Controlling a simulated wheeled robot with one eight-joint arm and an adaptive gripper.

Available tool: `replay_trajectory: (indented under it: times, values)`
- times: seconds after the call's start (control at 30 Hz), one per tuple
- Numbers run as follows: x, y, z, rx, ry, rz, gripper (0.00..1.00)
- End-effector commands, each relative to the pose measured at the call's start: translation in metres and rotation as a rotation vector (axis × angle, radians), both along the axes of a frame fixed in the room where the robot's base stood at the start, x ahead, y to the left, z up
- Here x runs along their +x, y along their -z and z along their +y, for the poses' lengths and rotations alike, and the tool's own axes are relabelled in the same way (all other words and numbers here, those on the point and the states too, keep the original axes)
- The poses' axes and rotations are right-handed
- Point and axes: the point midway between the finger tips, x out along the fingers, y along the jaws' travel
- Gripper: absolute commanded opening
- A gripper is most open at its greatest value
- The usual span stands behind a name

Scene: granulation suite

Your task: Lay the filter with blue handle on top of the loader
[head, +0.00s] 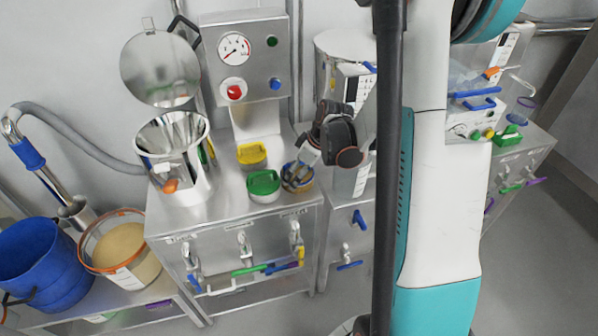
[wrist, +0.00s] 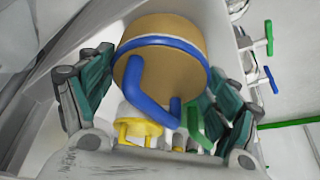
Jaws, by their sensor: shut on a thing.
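My gripper (head: 303,160) is shut on the filter with blue handle (head: 297,180), at the right front of the steel cabinet top. In the wrist view, this filter (wrist: 185,30) is a tan round body with a blue band and a bent blue handle, between the two dark green finger pads of my gripper (wrist: 158,95). I cannot tell whether it still touches the top. The loader (head: 172,182) is the steel cylinder at the cabinet's left, with a hose joined to it. Its round lid (head: 160,70) stands open, and its mouth is uncovered.
A green-handled filter (head: 263,184) stands close left of the held one, with a yellow-handled filter (head: 251,153) behind. A control panel (head: 248,62) with a gauge rises behind them. A blue bucket (head: 45,265) and a tub of tan powder (head: 122,248) are at left.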

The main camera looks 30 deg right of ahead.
Motion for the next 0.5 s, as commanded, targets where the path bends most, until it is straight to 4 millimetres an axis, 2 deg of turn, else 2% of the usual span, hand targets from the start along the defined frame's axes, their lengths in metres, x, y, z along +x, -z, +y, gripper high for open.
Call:
replay_trajectory:
  times: [0.1,0.13,0.2,0.5]
  values:
    - [0.0001,0.0041,0.0,0.0,0.0,0.0,0.55]
    - [0.0001,0.0031,0.0,0.0,0.0,0.0,0.89]
    - [0.0,0.0026,-0.0001,0.0,0.0,0.0,1.0]
    - [0.0001,0.0025,-0.0001,0.0,0.0,0.0,1.0]
